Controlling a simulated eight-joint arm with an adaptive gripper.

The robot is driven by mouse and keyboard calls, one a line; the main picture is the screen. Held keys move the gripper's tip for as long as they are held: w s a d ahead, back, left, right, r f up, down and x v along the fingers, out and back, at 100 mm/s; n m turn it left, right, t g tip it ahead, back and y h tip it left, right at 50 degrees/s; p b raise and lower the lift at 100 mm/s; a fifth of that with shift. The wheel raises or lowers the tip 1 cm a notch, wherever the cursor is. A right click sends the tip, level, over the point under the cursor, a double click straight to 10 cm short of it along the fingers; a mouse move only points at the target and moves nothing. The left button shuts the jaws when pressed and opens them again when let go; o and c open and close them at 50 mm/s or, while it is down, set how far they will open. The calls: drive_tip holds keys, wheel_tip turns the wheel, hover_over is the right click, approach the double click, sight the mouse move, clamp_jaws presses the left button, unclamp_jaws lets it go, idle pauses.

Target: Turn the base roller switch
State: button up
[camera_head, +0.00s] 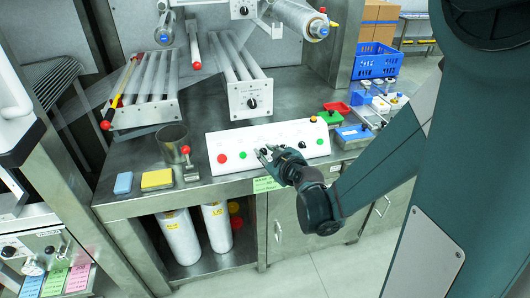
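A white sloped control box (237,138) stands near the front edge of the metal bench. Its face has a red button (221,158), green buttons and small dark controls. My gripper (267,152) is in front of the middle of this box, with its fingertips close to the panel. The fingers and wrist hide part of the panel, and I cannot tell whether they touch a control. The fingers are too small to tell open from shut. A black rotary knob (251,103) sits on the white front of the middle roller unit. I cannot read which control is labelled base roller.
A metal cup (173,143), a red-knobbed block (189,166), a yellow sponge (157,180) and a blue one (123,183) lie left of the box. Coloured trays (354,134) and a blue crate (376,61) are right. Roller units (146,89) stand behind.

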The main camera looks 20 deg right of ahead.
drive_tip(key=v, duration=1)
drive_tip(key=shift+s, duration=0.35)
drive_tip(key=shift+r, duration=0.1)
idle(0.5)
drive_tip(key=s+r+m+g+h+p, duration=0.1)
drive_tip(key=s+r+m+g, duration=0.2)
drive_tip(key=s, duration=0.8)
drive_tip(key=s+a+r+m+g+h+p, duration=0.1)
drive_tip(key=s+r+m+g, duration=0.2)
drive_tip(key=s, duration=0.8)
drive_tip(key=shift+a+m+g+p, duration=0.25)
drive_tip(key=shift+m+g+p, duration=0.1)
drive_tip(key=shift+m, duration=0.15)
drive_tip(key=shift+r, duration=0.15)
